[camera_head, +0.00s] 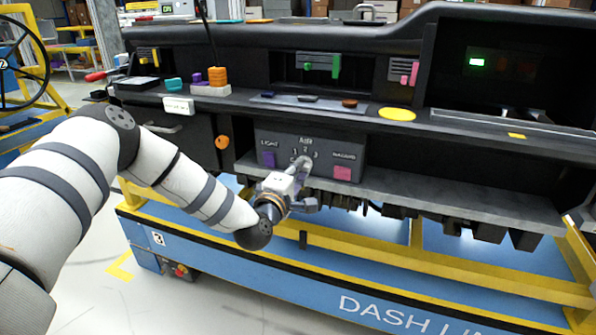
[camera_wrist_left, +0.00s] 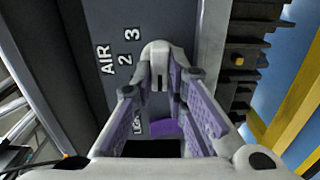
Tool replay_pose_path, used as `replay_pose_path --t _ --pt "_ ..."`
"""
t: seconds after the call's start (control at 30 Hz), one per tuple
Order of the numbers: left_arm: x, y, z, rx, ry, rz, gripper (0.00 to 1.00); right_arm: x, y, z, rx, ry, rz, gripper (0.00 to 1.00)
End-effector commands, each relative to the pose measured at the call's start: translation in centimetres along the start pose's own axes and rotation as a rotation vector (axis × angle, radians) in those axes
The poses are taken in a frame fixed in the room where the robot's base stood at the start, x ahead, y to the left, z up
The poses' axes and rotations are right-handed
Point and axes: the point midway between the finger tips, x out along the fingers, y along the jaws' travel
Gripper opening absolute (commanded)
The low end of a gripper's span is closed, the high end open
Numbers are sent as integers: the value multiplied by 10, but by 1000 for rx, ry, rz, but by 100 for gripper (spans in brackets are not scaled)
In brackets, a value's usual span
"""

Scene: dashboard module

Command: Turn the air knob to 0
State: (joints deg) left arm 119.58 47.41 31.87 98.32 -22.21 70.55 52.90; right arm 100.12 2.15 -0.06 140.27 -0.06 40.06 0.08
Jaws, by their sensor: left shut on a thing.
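The air knob (camera_head: 306,161) is a light grey knob under the word AIR on the dark control panel (camera_head: 336,147) in the head view. It also shows in the left wrist view as a pale rounded piece (camera_wrist_left: 163,55) beside the printed 2 and 3. My left gripper (camera_head: 299,176) reaches up to the panel from the lower left and is shut on the air knob. In the wrist view its purple-padded fingers (camera_wrist_left: 165,88) stand on both sides of the knob. The 0 mark is hidden, and I cannot tell which number the knob points at. My right gripper is not in view.
A purple light button (camera_head: 268,159) is left of the knob, and a pink hazard button (camera_head: 342,173) is to its right. An orange knob (camera_head: 222,142) is farther left. The panel's lower ledge (camera_head: 420,196) juts out below, over a yellow and blue frame.

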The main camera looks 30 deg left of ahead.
Motion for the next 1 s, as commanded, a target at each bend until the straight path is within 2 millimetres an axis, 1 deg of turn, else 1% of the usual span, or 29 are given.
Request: replay_pose_path --t 0.2,0.6,0.63,0.7,1.0 --pt "-1 -2 2 -33 -5 -4 0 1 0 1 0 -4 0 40" --pt "-1 -1 2 -39 -5 -4 0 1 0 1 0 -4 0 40" --pt "-1 -1 2 -39 -5 -4 18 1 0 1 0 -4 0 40" --pt "0 -1 2 -38 -5 -3 33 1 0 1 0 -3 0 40" --pt "-1 -1 1 -37 -2 -1 33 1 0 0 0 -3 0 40"
